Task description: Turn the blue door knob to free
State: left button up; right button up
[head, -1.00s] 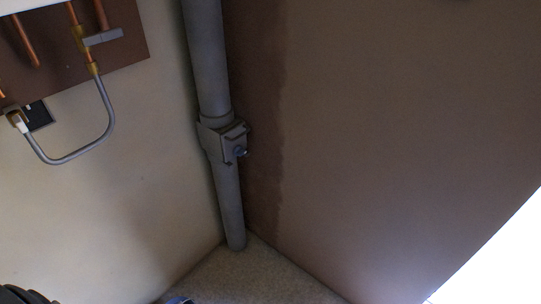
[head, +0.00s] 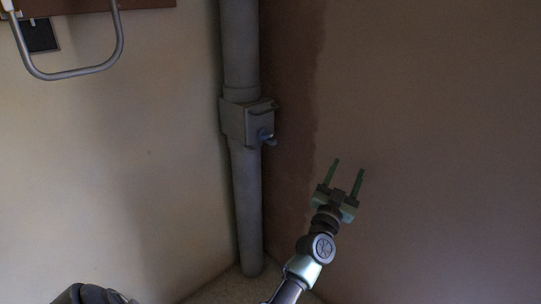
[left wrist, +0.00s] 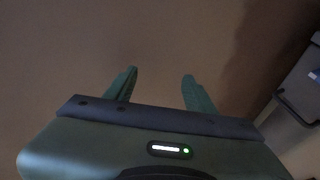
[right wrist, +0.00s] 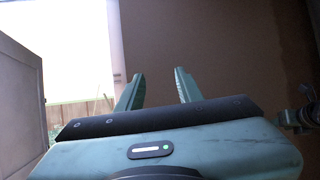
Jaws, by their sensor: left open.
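My right gripper (right wrist: 160,73) is open and empty in the right wrist view and not seen in the head view.
The grey pipe (head: 247,205) runs down to the floor in the corner. A brown plaster wall (head: 430,130) lies behind my left gripper. A bent grey tube (head: 75,75) hangs at the upper left. The right wrist view shows a bright opening (right wrist: 75,45) at left.

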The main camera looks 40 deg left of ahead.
pick_arm(q)
jog(key=a+r+n+g+y, duration=0.1)
jog(key=a+r+n+y, duration=0.4)
jog(key=a+y, duration=0.15)
jog(key=n+g+y, duration=0.7)
jog(key=n+g, duration=0.5)
jog(key=g, duration=0.7)
send_near(269, 135)
jog(key=a, duration=0.2)
jog(key=shift+h, duration=0.25)
jog(key=a, duration=0.2)
jog(key=a+b, duration=0.1)
jog(key=a, duration=0.1)
jog(key=a+b, duration=0.1)
jog(key=a, duration=0.1)
jog(key=shift+w+a+r, duration=0.1)
jog(key=shift+w+a, duration=0.2)
jog(key=shift+w, duration=0.1)
jog(key=shift+a+r, duration=0.1)
jog(key=shift+a, duration=0.25)
pick_arm(e)
notch_tip(269, 135, up, 23)
jog(key=a+t+y, duration=0.2)
jog(key=t+y, duration=0.2)
jog(key=t, duration=0.8)
jog(key=shift+a+r+n, duration=0.15)
jog(key=shift+a+n, duration=0.15)
jog(key=shift+a, duration=0.1)
